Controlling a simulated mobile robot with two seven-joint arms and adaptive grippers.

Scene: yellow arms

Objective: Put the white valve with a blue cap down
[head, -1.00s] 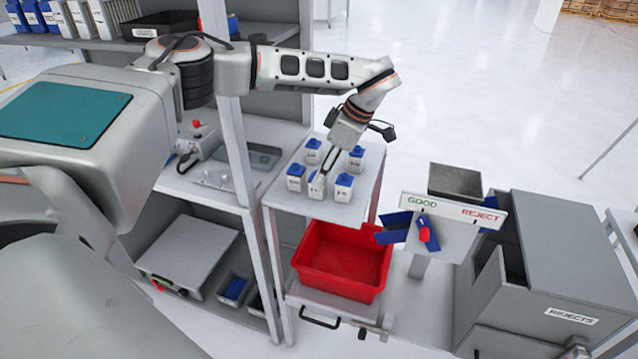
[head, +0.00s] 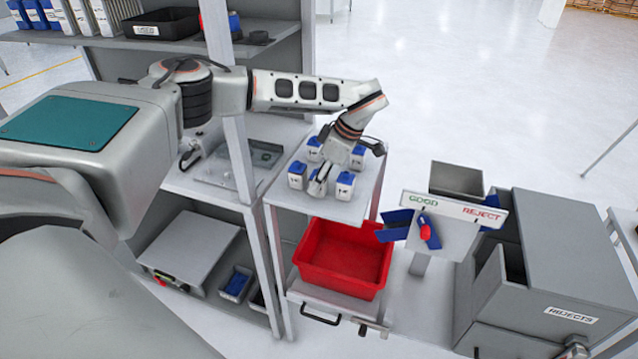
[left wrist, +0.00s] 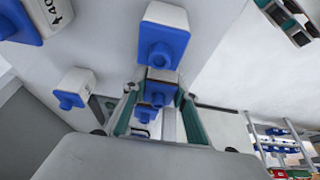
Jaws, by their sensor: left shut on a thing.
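My left gripper (head: 321,180) is over the front middle of the small grey table (head: 359,204), pointing down. It is shut on a white valve with a blue cap; in the head view the fingers hide most of this valve. In the left wrist view a blue cap (left wrist: 158,84) shows between the two fingers (left wrist: 157,115). I cannot tell whether the held valve touches the tabletop. Similar blue-capped valves stand close around it: one front left (head: 297,175), one front right (head: 345,184), one back left (head: 314,150) and one back right (head: 358,156). My right gripper is not in view.
A red bin (head: 343,256) sits below the tabletop. A GOOD/REJECT sign stand (head: 440,236) and a grey rejects box (head: 560,262) are at the right. A shelf post (head: 240,150) stands left of the table. Free tabletop is narrow, mostly along the right and front edges.

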